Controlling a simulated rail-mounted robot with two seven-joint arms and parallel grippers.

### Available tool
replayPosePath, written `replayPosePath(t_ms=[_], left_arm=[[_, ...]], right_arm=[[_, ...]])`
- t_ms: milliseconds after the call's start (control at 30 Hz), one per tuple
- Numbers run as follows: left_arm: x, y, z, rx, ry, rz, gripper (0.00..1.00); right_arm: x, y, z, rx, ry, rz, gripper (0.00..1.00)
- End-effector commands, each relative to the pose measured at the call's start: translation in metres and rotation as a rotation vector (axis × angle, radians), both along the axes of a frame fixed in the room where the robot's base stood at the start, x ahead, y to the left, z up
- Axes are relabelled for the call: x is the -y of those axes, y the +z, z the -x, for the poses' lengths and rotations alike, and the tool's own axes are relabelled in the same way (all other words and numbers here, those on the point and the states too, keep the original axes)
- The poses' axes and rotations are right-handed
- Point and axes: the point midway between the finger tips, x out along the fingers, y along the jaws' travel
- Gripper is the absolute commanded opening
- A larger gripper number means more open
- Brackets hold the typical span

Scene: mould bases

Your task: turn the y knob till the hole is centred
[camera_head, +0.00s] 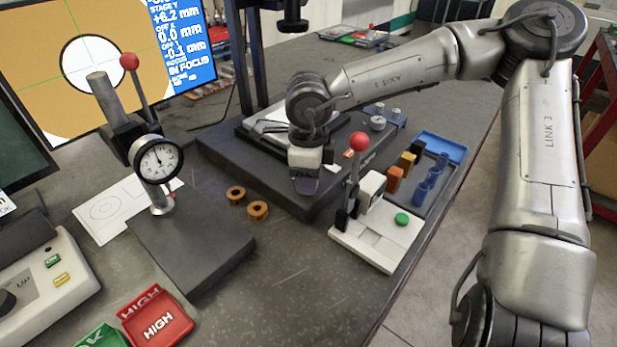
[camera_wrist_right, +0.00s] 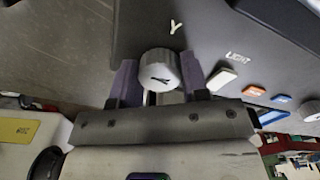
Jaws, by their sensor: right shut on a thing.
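The y knob (camera_wrist_right: 160,72) is a grey ridged knob with a dark mark on its face, beside a white "Y" on the dark base. My right gripper (camera_head: 306,184) is at the front edge of the microscope base (camera_head: 240,160); its two purple fingers are shut on the knob's sides in the right wrist view (camera_wrist_right: 159,82). The gripper hides the knob in the head view. On the monitor, the hole (camera_head: 85,78) is a white disc on tan with green crosshair lines through about its middle. The readout (camera_head: 181,45) shows Y +6.2 mm, offsets 0.0 and -0.1 mm, IN FOCUS. My left gripper is not in view.
A dial gauge stand (camera_head: 205,245) is left of the gripper, with two brown rings (camera_head: 258,209) between. A white lever fixture (camera_head: 375,238) with a red ball is close on the right. A blue tray (camera_head: 440,148) lies beyond it.

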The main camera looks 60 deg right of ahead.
Motion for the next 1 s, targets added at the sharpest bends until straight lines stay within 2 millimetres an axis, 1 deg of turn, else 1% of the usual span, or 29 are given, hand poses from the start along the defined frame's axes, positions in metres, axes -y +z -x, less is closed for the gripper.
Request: replayPosePath(t_ms=[400,433,667,700,900,1000], left_arm=[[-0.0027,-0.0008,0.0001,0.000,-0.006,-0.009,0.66],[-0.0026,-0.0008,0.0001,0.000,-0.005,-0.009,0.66],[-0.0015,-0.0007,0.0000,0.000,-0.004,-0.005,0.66],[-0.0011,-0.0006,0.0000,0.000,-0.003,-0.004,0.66],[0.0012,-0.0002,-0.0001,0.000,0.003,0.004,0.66],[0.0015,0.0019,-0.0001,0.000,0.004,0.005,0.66]], right_arm=[[0.0004,-0.0011,0.0003,-0.002,-0.005,0.000,0.18],[0.0004,-0.0011,0.0003,-0.002,-0.005,0.000,0.44],[0.0002,-0.0007,0.0001,-0.001,-0.004,0.000,0.66],[0.0002,-0.0006,0.0001,-0.001,-0.004,0.000,0.67],[0.0001,0.0001,0.0001,0.000,-0.004,0.000,0.67],[0.0002,0.0050,-0.0002,0.000,-0.004,0.001,0.67]])
